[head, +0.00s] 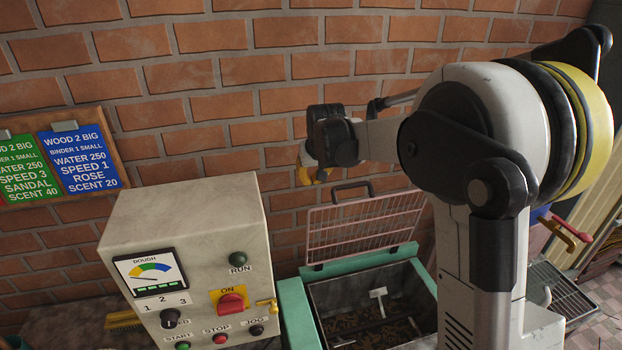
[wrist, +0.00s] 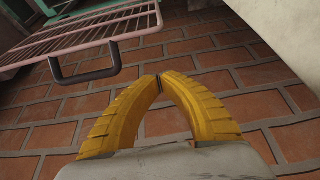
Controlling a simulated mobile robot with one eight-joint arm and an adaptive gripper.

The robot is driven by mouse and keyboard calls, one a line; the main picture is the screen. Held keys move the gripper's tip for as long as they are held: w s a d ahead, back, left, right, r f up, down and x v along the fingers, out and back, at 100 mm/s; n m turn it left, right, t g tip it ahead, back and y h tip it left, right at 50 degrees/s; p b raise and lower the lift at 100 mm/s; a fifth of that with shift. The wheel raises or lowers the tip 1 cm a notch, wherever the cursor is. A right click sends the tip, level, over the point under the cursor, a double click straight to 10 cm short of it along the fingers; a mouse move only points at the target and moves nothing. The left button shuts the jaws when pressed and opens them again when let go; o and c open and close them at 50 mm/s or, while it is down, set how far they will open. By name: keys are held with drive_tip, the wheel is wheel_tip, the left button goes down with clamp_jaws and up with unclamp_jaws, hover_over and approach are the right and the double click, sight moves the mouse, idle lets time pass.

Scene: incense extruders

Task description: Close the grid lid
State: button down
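The grid lid (head: 366,222) is a pinkish wire grid. It stands raised, hinged along the green back edge of the machine's trough (head: 345,262). Its dark handle (head: 352,186) is at the top edge. In the wrist view the lid (wrist: 95,32) is at upper left and its handle (wrist: 88,76) points toward my fingers. My gripper (head: 303,176) is at upper left of the handle in the head view, in front of the brick wall. Its yellow fingers (wrist: 159,80) meet at the tips with nothing between them, apart from the handle. My arm partly hides the lid's right side.
A grey control box (head: 190,255) with a dial, knob and buttons stands left of the trough. Recipe boards (head: 75,160) hang on the brick wall (head: 230,60) at left. A wire rack (head: 565,295) and a red-handled part (head: 570,228) are at right.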

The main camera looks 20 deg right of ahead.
wheel_tip(320, 180, down, 7)
drive_tip(key=shift+s+f, duration=0.15)
drive_tip(key=shift+s, duration=0.05)
idle(0.3)
drive_tip(key=shift+s, duration=0.15)
